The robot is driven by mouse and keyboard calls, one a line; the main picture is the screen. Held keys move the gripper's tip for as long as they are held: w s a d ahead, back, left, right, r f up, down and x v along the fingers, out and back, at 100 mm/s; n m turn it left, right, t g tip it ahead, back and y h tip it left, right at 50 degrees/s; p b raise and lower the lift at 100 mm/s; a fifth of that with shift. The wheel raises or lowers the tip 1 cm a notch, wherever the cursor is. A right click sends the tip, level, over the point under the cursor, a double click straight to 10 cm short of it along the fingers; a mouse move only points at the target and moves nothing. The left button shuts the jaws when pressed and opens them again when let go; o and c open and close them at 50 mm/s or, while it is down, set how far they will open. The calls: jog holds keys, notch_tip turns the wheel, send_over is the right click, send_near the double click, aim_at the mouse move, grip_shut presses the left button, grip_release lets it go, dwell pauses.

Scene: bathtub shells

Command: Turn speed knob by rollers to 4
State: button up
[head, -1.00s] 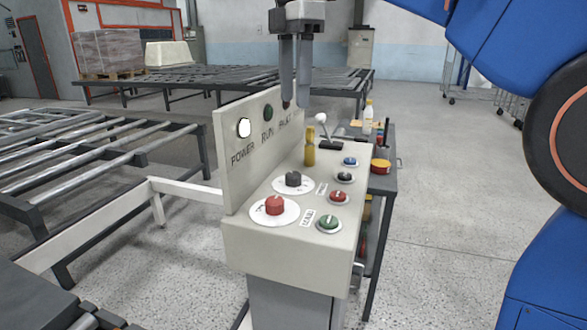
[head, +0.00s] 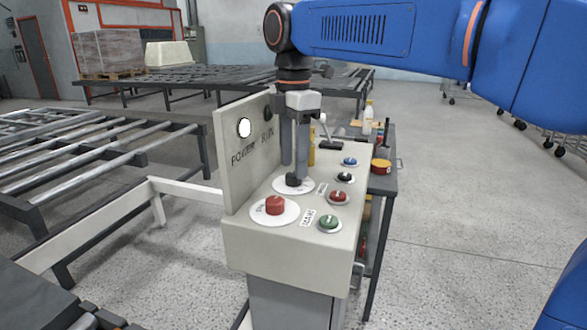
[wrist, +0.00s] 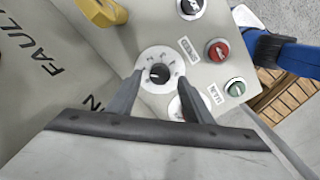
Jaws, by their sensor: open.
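A control box (head: 280,245) carries two knobs on white round dials. The dark grey knob (head: 292,181) is the farther one, and it also shows in the wrist view (wrist: 158,73) with marks around it too small to read. The red knob (head: 275,205) is nearer, mostly hidden in the wrist view. My gripper (head: 294,170) points down over the dark grey knob. In the wrist view its open fingers (wrist: 160,78) straddle that dial, with gaps to the knob; whether the tips are level with it is unclear.
The upright back panel (head: 235,165) with a white POWER lamp (head: 244,128) stands left of my gripper. A yellow handle (wrist: 104,12) stands behind it. Small selectors, including a red (head: 339,196) and a green one (head: 329,222), line the right side. Roller conveyors (head: 90,155) lie left.

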aim_at(294, 179)
jog(key=shift+f, duration=1.35)
jog(key=c, duration=1.1)
jog(key=shift+o, duration=0.2)
